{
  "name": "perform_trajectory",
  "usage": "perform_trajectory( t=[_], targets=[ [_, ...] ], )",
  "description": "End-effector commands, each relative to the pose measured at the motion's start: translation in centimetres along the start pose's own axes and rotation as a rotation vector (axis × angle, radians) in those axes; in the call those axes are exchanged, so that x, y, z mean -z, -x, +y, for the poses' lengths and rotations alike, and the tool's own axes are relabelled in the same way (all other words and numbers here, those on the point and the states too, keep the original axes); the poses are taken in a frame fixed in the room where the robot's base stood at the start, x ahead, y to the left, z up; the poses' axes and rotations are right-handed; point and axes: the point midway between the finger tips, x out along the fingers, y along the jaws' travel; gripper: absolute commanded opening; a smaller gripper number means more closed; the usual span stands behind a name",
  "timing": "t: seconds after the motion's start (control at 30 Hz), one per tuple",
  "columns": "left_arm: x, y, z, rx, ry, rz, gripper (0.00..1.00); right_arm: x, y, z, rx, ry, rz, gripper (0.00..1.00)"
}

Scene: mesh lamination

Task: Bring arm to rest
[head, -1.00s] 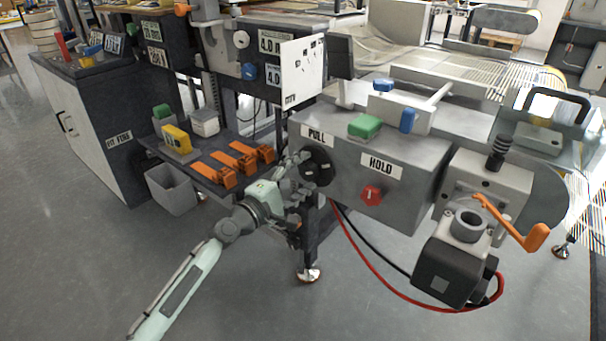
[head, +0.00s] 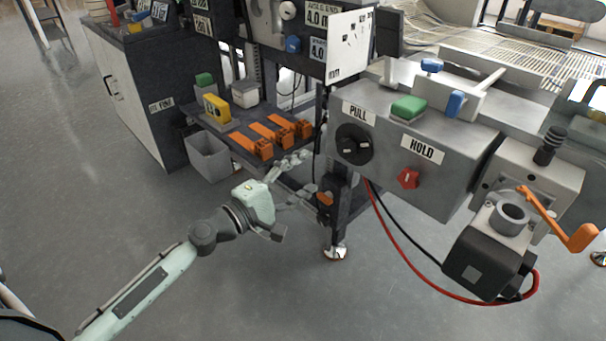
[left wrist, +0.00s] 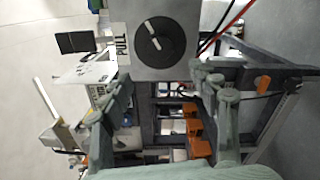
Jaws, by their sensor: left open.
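My left arm comes in from the lower left in the head view. Its gripper (head: 297,178) is open and empty, in front of the shelf edge and below and left of the round black PULL knob (head: 354,144). The gripper is apart from the knob. In the left wrist view the two fingers (left wrist: 160,85) are spread wide, and the knob (left wrist: 165,45) shows beyond them with clear space between. My right gripper is not in view.
Orange clamps (head: 268,138) lie on the dark shelf (head: 225,130) beside a yellow block (head: 217,109). A grey bin (head: 208,158) stands below. The grey machine box carries a red HOLD knob (head: 408,178). Red and black cables hang at right. The floor at front is clear.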

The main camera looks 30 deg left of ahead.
Motion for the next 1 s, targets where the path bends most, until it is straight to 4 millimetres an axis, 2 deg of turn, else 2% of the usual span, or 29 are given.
perform_trajectory(
  t=[0.37,0.47,0.5,0.57,0.67,0.7,0.77,0.8,0.87,0.9,1.0],
  targets=[
    [0.0,0.0,0.0,0.000,-0.001,0.000,0.61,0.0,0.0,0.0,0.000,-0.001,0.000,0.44],
    [-0.2,0.1,-1.0,0.022,-0.036,-0.005,0.61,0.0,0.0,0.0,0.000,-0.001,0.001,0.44],
    [-0.4,0.2,-2.0,0.047,-0.076,-0.013,0.61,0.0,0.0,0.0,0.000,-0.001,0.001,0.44],
    [-0.9,0.5,-4.5,0.107,-0.168,-0.031,0.61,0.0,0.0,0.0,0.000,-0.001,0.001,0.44],
    [-1.7,1.8,-10.6,0.261,-0.387,-0.086,0.61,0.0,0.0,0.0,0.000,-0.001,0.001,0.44],
    [-2.0,2.6,-13.4,0.337,-0.486,-0.117,0.61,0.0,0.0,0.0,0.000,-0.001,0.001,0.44],
    [-2.2,4.3,-17.8,0.458,-0.632,-0.171,0.61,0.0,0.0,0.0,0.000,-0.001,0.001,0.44],
    [-2.2,5.6,-20.6,0.541,-0.726,-0.210,0.61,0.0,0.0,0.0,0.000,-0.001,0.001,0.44],
    [-2.0,7.9,-24.6,0.668,-0.860,-0.275,0.61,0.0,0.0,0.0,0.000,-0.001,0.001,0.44],
    [-1.7,9.7,-27.1,0.755,-0.942,-0.321,0.61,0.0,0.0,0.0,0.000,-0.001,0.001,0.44],
    [-0.9,14.4,-32.2,0.963,-1.127,-0.445,0.61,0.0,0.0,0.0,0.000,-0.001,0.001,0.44]
  ],
)
